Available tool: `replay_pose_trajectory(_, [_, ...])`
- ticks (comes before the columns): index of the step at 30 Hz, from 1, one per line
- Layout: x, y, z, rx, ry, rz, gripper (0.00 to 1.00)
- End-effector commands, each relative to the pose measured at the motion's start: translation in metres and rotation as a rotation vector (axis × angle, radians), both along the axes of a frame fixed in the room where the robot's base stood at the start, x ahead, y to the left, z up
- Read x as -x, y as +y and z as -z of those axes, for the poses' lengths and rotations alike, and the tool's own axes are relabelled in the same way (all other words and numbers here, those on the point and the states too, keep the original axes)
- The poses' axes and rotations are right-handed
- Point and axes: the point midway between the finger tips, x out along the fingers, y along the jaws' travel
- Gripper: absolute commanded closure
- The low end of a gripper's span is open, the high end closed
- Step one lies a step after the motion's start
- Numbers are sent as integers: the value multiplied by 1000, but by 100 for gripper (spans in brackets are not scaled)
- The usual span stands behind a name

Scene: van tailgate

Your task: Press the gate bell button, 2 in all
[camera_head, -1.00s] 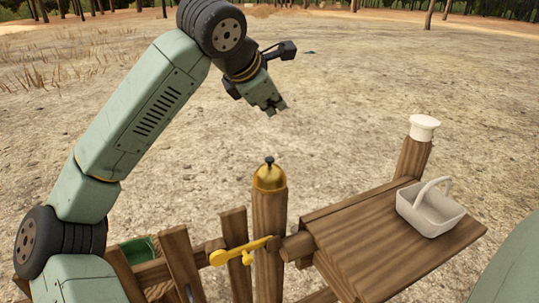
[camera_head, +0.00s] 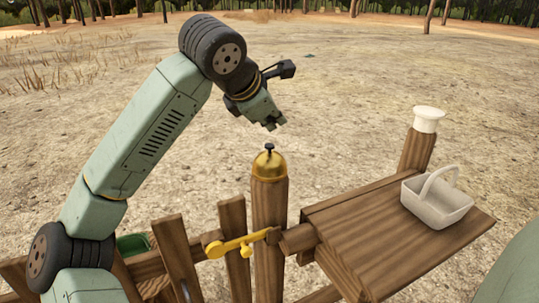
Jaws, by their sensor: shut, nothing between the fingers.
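The gate bell is a brass dome (camera_head: 268,165) on top of a wooden gate post. Its dark button (camera_head: 269,148) stands upright at the top of the dome. My gripper (camera_head: 274,126) is shut and empty, pointing down. In the picture its tips are just above the button, with a small gap between them. How far apart they are in depth I cannot tell.
A yellow latch (camera_head: 230,247) lies across the fence beside the bell post. A wooden shelf (camera_head: 345,233) at the right carries a white basket (camera_head: 437,205). A white-capped post (camera_head: 428,120) stands behind it. A green container (camera_head: 133,245) is behind the fence at the left.

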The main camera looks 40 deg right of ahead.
Motion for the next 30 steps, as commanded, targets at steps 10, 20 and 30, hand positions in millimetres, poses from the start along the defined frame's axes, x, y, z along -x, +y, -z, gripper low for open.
replay_pose_trajectory(10, [0, 0, 18, 0, -1, -1, 100])
replay_pose_trajectory(20, [0, 0, 18, 0, -1, -1, 100])
replay_pose_trajectory(30, [0, 0, 18, 0, -1, -1, 100])
